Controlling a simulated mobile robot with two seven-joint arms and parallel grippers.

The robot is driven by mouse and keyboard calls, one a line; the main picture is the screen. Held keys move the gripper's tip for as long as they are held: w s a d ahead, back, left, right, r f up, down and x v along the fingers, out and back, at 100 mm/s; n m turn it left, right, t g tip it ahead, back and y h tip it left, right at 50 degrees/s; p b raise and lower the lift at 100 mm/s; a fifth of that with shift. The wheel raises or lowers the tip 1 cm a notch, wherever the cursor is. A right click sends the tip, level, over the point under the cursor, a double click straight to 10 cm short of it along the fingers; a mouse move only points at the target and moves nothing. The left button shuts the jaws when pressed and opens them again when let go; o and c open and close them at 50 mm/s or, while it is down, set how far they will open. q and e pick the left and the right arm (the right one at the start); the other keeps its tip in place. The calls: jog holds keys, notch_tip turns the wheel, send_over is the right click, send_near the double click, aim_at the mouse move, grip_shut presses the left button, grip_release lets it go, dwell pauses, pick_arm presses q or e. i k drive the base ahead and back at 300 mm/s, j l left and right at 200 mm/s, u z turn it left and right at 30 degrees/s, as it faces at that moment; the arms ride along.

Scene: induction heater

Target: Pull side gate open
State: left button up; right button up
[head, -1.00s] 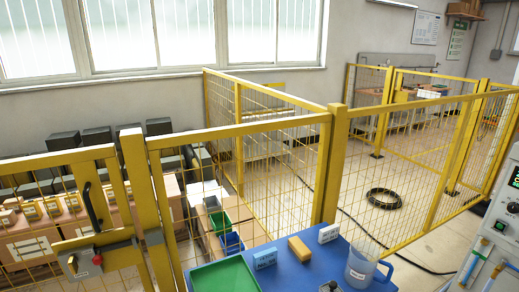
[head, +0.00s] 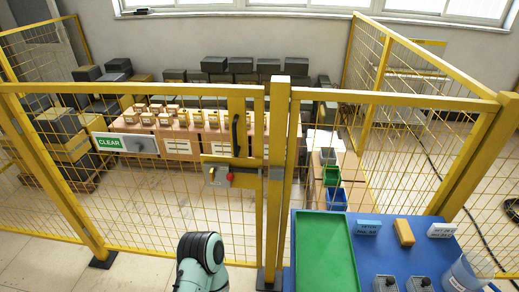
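The side gate is a yellow framed mesh panel (head: 258,122) across the left and middle of the head view. Its right edge stands close beside a yellow post (head: 284,180), and it looks closed. A black upright handle (head: 235,134) is on the gate near that edge. Below the handle is a grey latch box (head: 217,177) with a red button (head: 230,177). A rounded grey-green link of my own arm shows at the bottom, in front of the gate. Neither of my grippers is in view.
A blue table (head: 374,250) with a green tray (head: 326,252), small blocks and a clear jug (head: 464,273) stands right of the post. Behind the fence are shelves of boxes. Bare floor shows at lower left.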

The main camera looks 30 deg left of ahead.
aim_at(236, 95)
jog(key=u, duration=1.25)
